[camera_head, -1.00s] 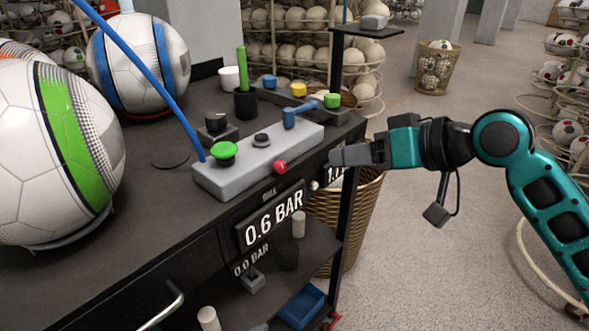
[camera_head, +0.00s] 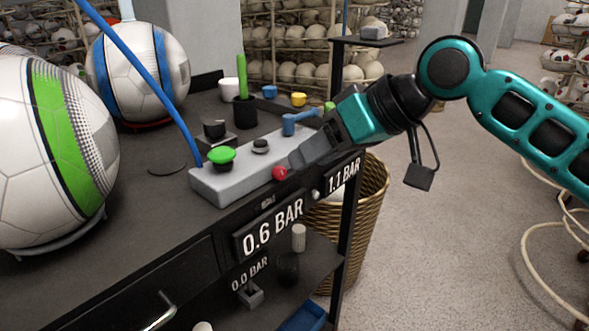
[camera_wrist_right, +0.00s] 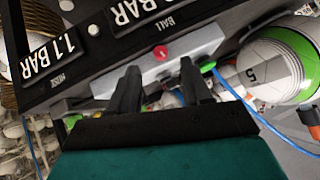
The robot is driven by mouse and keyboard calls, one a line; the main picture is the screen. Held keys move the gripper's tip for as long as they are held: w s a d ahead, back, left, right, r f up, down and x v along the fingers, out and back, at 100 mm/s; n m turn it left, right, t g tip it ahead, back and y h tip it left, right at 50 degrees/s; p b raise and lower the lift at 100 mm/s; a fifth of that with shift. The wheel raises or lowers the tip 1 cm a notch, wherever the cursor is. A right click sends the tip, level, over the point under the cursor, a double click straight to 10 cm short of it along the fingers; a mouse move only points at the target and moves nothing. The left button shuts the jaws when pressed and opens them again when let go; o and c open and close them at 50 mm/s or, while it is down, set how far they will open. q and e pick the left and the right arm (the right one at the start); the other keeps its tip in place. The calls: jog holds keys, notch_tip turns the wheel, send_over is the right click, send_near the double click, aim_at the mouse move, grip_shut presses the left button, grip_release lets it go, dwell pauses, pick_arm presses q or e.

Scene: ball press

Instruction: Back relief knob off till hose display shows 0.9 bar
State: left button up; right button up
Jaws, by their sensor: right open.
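The grey block (camera_head: 235,180) sits on the bench edge with a red knob (camera_head: 279,173) on its front face. Which knob is the relief knob I cannot read. The hose display (camera_head: 343,176) reads 1.1 BAR; it also shows in the right wrist view (camera_wrist_right: 45,55). My right gripper (camera_head: 294,160) is close to the red knob, at the block's right end. In the right wrist view its fingers (camera_wrist_right: 160,82) are apart, with the red knob (camera_wrist_right: 160,51) beyond and between them, not gripped. My left gripper is out of view.
The ball display (camera_head: 270,228) reads 0.6 BAR; a lower one (camera_head: 250,273) reads 0.0 BAR. A blue hose (camera_head: 140,67) and green-striped ball (camera_head: 50,150) are left. A wicker basket (camera_head: 365,220) stands right.

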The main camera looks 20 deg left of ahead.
aim_at(283, 175)
jog(key=x, duration=0.5)
grip_shut()
dwell(0.4)
